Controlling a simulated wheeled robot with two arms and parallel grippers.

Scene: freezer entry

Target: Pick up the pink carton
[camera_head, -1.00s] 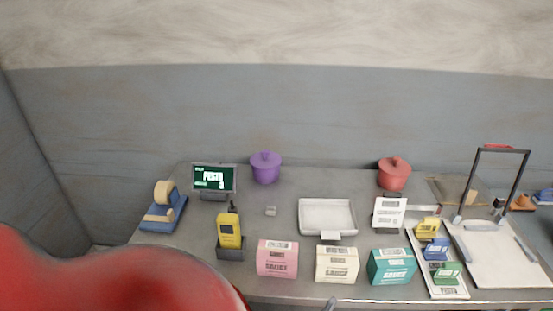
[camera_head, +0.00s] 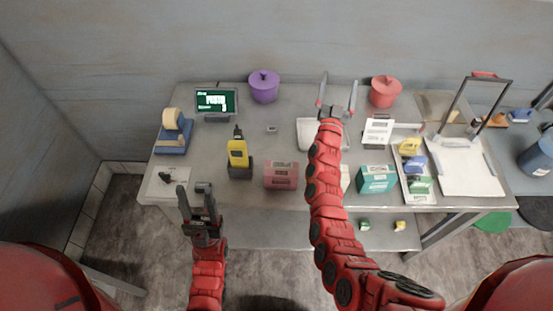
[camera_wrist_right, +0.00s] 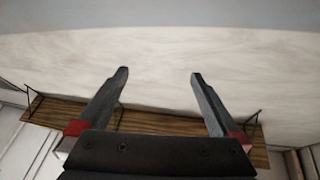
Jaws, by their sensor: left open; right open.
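The pink carton (camera_head: 281,175) stands on the steel table near its front edge, right of the yellow handheld device. It looks darker and redder now. My left gripper (camera_head: 196,192) is open and empty, left of the carton, at about the table's front edge. My right gripper (camera_head: 337,84) is open and raised over the back half of the table, above the white tray. In the right wrist view its open fingers (camera_wrist_right: 160,80) hold nothing and face a wall. My right arm hides most of the cream carton (camera_head: 346,178) beside the pink one.
A teal carton (camera_head: 376,179) stands further right. The yellow device (camera_head: 239,157) stands close left of the pink carton. The white tray (camera_head: 309,137), purple pot (camera_head: 264,86) and red pot (camera_head: 385,91) lie behind. A wooden shelf (camera_wrist_right: 180,124) shows in the wrist view.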

